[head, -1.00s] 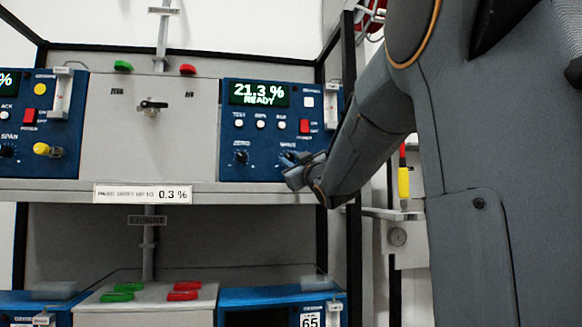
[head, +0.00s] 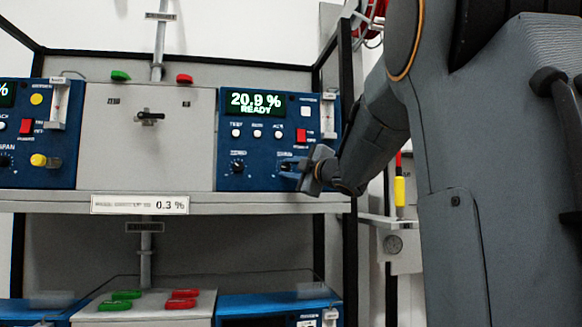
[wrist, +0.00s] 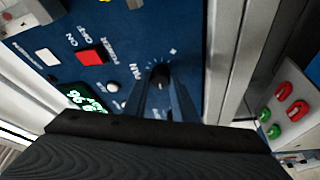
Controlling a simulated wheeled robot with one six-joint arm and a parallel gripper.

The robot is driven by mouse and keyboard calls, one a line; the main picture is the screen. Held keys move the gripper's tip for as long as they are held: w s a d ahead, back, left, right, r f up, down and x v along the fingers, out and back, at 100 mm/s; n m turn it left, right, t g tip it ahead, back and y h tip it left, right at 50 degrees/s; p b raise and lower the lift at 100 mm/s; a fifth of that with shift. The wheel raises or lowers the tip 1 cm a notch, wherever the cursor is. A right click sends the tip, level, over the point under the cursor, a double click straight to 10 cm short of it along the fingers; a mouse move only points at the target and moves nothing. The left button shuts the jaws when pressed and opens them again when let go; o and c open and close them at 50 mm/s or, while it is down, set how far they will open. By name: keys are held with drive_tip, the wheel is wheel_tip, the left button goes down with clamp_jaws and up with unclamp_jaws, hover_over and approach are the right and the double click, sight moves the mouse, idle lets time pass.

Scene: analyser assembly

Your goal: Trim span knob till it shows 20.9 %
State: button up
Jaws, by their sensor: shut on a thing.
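The blue analyser (head: 262,157) on the right of the shelf has a green display (head: 256,103) that reads 20.9 % READY. Its span knob (wrist: 159,73) is a black knob at the lower right of the panel. My gripper (head: 290,166) is at that knob, with its fingers on either side of it and shut on it. In the wrist view the display (wrist: 86,98) is partly cut off by the gripper body.
The zero knob (head: 238,166) is left of my gripper. A red power switch (head: 301,135) and a flow tube (head: 327,116) sit above it. The shelf edge (head: 250,203) runs below, and a black frame post (head: 349,250) stands close to my arm.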

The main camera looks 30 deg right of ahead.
idle(0.4)
drive_tip(key=o, duration=1)
drive_tip(key=shift+o, duration=0.2)
drive_tip(key=shift+s, duration=0.1)
drive_tip(key=s+b, duration=0.1)
drive_tip(key=s, duration=0.6)
drive_tip(key=shift+s+d+f+b, duration=0.3)
drive_tip(key=shift+d+f+b, duration=0.05)
drive_tip(key=shift+f+b, duration=0.1)
drive_tip(key=shift+f, duration=0.1)
